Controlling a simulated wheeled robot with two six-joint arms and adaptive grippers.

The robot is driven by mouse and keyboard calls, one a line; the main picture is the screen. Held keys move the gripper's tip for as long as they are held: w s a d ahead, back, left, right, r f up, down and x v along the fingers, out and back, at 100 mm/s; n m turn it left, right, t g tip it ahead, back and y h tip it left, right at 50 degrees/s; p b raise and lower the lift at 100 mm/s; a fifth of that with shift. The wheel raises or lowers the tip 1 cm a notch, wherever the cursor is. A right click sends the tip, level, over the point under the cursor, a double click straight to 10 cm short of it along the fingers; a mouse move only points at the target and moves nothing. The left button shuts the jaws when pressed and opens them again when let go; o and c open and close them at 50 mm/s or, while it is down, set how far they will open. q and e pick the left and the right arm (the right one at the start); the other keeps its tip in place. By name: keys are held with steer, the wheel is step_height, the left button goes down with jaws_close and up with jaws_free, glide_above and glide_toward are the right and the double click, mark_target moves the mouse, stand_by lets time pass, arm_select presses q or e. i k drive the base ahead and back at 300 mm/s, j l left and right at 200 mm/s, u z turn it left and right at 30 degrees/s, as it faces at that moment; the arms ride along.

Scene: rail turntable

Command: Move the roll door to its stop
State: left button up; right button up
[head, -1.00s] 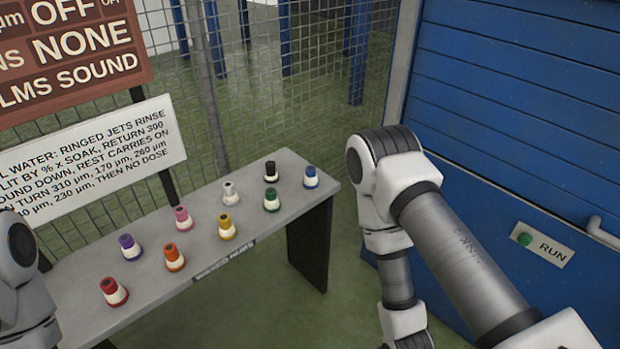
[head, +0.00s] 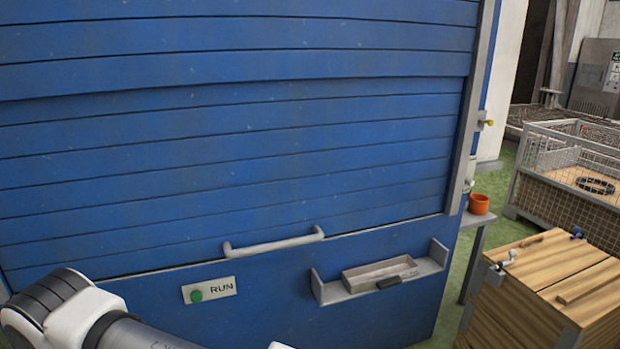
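The blue slatted roll door (head: 240,150) fills most of the view. Its lower edge rests near the blue lower panel (head: 350,260), and no open gap shows there. A light grey bar handle (head: 274,243) is fixed at the door's bottom edge. A grey side rail (head: 466,120) runs along the door's right side. One of my arms shows at the bottom left, in front of the panel. Neither gripper is in the picture.
A green button with a RUN plate (head: 209,290) sits below the handle. A small shelf (head: 380,275) with a grey tray juts from the panel. At right stand a wooden crate (head: 560,285), an orange cup (head: 479,204) on a narrow stand and a wire-mesh bin (head: 570,175).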

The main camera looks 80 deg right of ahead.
mark_target(106, 184)
steer(key=z, duration=2.15)
